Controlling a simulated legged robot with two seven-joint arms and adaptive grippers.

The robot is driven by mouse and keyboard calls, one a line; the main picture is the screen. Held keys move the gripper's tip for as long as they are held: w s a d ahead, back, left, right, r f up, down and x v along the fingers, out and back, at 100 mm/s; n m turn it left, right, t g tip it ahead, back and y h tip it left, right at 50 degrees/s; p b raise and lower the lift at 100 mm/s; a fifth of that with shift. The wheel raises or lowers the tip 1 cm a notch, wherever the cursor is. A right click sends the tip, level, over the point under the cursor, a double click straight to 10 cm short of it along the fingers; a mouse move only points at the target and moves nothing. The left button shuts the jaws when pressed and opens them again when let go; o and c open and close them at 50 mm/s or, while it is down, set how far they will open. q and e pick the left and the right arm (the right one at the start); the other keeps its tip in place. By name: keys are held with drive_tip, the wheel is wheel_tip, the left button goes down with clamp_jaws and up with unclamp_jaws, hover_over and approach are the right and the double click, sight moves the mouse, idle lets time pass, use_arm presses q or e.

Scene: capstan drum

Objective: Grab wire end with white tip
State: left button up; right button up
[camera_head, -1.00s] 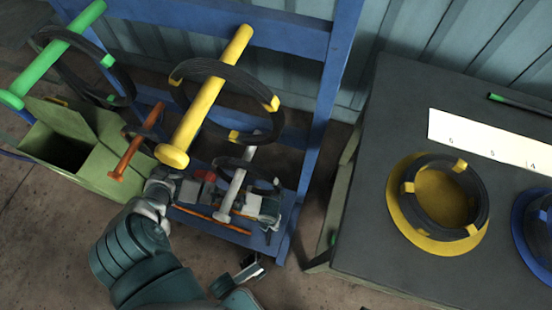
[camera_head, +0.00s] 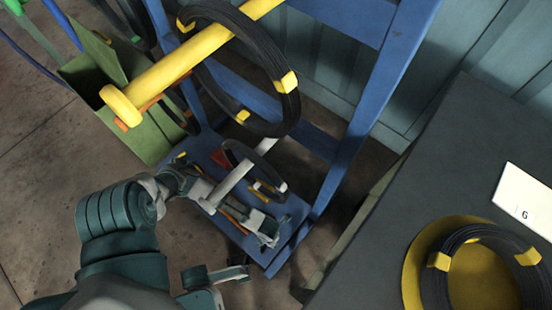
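A white peg (camera_head: 236,180) sticks out low on the blue rack, with a small black wire coil (camera_head: 228,152) around it. A small pale tip (camera_head: 283,187) shows at the coil's right, beside a yellow band; I cannot tell for sure that it is the wire's white end. My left gripper (camera_head: 266,232) reaches in from the left, below the white peg and over the rack's base. Its fingers are small and partly mixed with the things behind, so its opening is unclear. My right gripper (camera_head: 240,267) shows partly at the bottom, below the base; its fingers are unclear.
A large black coil (camera_head: 287,105) hangs on a yellow peg (camera_head: 170,70) above my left gripper. The blue rack's post (camera_head: 365,100) stands at right. A dark table (camera_head: 400,210) carries a yellow-banded coil (camera_head: 440,262). A green box (camera_head: 150,135) is at left.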

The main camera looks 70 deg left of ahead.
use_arm(q)
drive_tip(key=shift+f, duration=0.5)
drive_tip(key=shift+w+r, duration=0.1)
drive_tip(key=shift+r, duration=0.05)
clamp_jaws()
